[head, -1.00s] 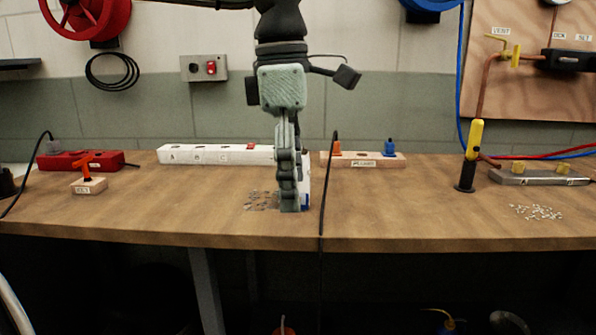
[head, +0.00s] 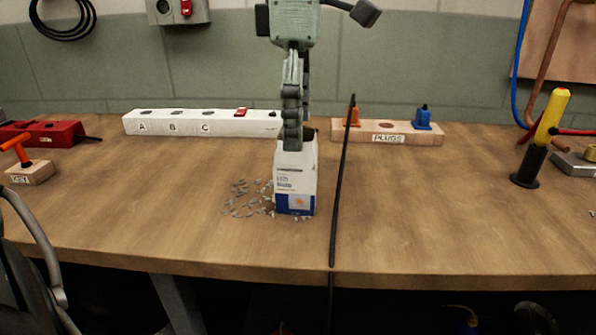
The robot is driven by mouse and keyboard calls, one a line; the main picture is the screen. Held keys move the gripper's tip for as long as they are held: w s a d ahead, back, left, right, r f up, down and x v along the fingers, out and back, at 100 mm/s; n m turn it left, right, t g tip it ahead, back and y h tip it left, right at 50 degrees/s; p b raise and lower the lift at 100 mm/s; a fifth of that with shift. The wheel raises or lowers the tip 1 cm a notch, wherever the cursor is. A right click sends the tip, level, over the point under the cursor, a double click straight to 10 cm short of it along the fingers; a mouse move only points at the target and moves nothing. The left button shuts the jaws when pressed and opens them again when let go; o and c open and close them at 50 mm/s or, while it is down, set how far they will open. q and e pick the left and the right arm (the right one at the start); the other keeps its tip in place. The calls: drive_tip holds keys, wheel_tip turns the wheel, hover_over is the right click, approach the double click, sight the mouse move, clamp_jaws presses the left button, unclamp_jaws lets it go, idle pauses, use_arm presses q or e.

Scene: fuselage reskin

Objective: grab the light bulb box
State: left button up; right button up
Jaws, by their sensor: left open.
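The light bulb box (head: 296,197) is a small white carton with a blue lower band. It stands upright on the wooden workbench, near the middle of the head view. My left gripper (head: 291,146) points straight down at the box. It is open, but its fingers are seen nearly edge-on, one behind the other. The fingertips overlap the upper part of the box in the picture and hide part of its top. I cannot tell whether they touch it. My right gripper is not in view.
Small grey pieces (head: 246,199) lie scattered left of the box. Behind stand a white A-B-C strip (head: 185,123) and a wooden plugs block (head: 387,132). A yellow-and-black tool (head: 541,140) stands at right.

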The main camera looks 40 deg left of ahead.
sight(297, 162)
use_arm(q)
wheel_tip(297, 162, down, 7)
drive_tip(key=shift+s+r, duration=0.1)
drive_tip(key=c, duration=1.2)
drive_tip(key=shift+c, duration=0.2)
drive_tip(key=shift+r, duration=0.1)
